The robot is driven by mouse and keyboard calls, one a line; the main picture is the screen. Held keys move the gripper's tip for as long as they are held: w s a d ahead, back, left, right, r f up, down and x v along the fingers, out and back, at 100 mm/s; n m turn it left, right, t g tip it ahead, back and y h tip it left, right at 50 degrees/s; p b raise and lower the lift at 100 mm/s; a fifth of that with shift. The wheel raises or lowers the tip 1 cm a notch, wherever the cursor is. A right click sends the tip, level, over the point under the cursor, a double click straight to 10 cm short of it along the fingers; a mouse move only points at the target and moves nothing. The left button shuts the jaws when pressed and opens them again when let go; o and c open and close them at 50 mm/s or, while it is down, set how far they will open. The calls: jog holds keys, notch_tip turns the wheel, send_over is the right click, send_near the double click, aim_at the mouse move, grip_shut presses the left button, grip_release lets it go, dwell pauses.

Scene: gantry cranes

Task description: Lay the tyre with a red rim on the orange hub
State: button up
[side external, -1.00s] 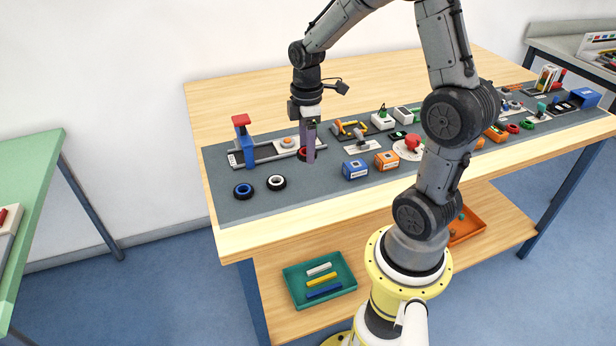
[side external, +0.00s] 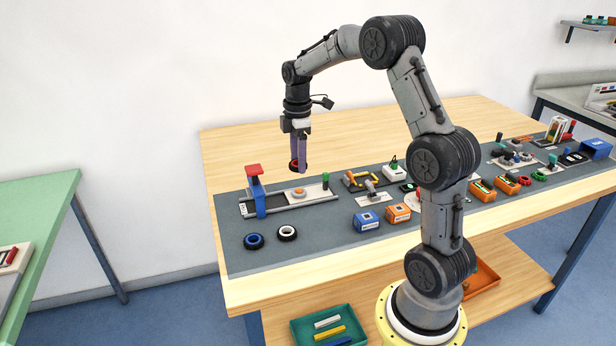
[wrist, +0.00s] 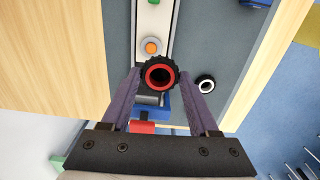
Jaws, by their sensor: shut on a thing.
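The tyre with a red rim (wrist: 160,75) is between the two purple fingers of my gripper (wrist: 160,80). In the side external view my gripper (side external: 299,168) is shut on this tyre (side external: 294,166) and holds it above the bench, clear of the mat. The orange hub (side external: 299,191) stands on a pale plate of the grey rail fixture below the tyre. In the wrist view the orange hub (wrist: 151,47) shows uncovered, just beyond the tyre.
A blue post with a red top (side external: 256,190) stands at the left end of the fixture. A blue-rimmed tyre (side external: 254,241) and a white-rimmed tyre (side external: 287,233) lie on the mat in front. A green peg (side external: 325,181) stands at the right end. Blue and orange boxes (side external: 367,220) sit further right.

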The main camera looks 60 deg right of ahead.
aim_at(299, 189)
jog(key=shift+w+d+f, duration=0.3)
jog(key=shift+w+d, duration=0.2)
jog(key=shift+d, duration=0.15)
jog(key=shift+d+f, duration=0.2)
jog(key=shift+f, duration=0.05)
jog(key=shift+d+f, duration=0.1)
jog(key=shift+f, duration=3.05)
jog(key=shift+f, duration=0.7)
jog(key=o, duration=1.3)
jog(key=shift+o, duration=0.2)
